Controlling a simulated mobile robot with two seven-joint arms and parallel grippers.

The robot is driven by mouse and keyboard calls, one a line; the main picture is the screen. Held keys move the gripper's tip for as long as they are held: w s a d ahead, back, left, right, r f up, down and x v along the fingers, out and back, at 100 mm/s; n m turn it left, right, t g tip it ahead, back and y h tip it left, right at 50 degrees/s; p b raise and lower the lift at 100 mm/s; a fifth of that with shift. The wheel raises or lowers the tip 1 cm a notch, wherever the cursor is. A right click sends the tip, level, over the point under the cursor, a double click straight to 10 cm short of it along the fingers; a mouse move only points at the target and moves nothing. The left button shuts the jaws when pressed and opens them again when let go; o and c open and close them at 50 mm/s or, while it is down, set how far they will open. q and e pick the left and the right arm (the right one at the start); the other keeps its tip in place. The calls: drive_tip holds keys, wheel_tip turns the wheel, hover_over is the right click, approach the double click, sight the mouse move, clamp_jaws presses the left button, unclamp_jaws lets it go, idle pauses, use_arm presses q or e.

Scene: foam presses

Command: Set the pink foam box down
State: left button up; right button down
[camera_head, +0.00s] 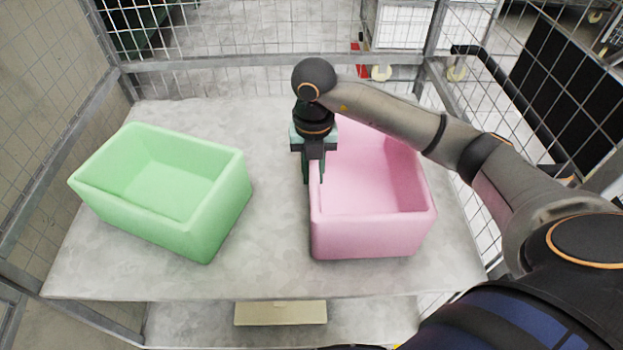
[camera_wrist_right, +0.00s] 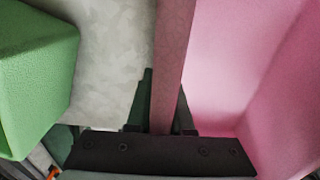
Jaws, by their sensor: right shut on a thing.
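The pink foam box (camera_head: 372,236) is an open-topped box on the right half of the grey table, upright; I cannot tell whether its base touches the table. My right gripper (camera_head: 313,178) points down at the box's left wall and is shut on it. In the right wrist view the box's wall (camera_wrist_right: 172,60) runs between the two fingers of the gripper (camera_wrist_right: 160,115), with the box's inside to the right. My left gripper is not in view.
A green foam box (camera_head: 215,215), open and empty, stands on the left of the grey table (camera_head: 270,265); its corner shows in the right wrist view (camera_wrist_right: 35,75). Bare tabletop lies between the boxes. Wire mesh panels (camera_head: 260,35) enclose the back and sides.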

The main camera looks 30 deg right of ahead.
drive_tip(key=shift+f, duration=1.4)
drive_tip(key=shift+f, duration=0.15)
drive_tip(key=c, duration=0.8)
unclamp_jaws()
wheel_tip(320, 180, up, 12)
drive_tip(key=shift+r+p, duration=0.2)
drive_tip(key=shift+p, duration=0.1)
